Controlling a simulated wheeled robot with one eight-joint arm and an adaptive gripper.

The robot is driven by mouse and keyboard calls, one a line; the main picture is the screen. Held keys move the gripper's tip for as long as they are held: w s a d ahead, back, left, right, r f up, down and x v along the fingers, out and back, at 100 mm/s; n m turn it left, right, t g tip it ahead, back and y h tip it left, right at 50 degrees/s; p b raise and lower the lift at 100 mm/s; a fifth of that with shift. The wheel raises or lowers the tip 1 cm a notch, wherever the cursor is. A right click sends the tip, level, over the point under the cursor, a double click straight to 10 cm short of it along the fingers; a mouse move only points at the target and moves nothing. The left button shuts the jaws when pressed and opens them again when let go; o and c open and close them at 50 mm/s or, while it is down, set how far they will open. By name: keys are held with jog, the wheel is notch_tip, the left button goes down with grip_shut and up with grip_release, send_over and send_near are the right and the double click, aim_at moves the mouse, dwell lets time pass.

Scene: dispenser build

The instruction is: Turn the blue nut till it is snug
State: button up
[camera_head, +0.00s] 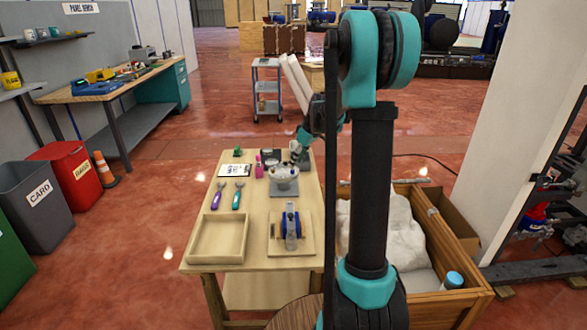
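The blue nut cannot be told for certain at this size. Blue round parts (283,226) sit on both sides of a grey metal piece (293,239) on a square wooden board (305,246) at the table's near right. My arm rises in front of the camera and folds over away from it. Its end, with what looks like my gripper (301,150), is near the far right of the table, behind a bowl and well away from the blue parts. The fingers are too small and dark to show whether they are open or hold anything.
The wooden table (261,212) also bears an empty tray (218,240), purple (216,196) and green-handled (237,197) tools, a clipboard (234,170) and a pale bowl (284,171) on a grey base. A wooden crate (455,296) with white sacks stands at right.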

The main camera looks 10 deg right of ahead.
aim_at(293, 171)
jog(key=shift+x, duration=2.2)
grip_shut()
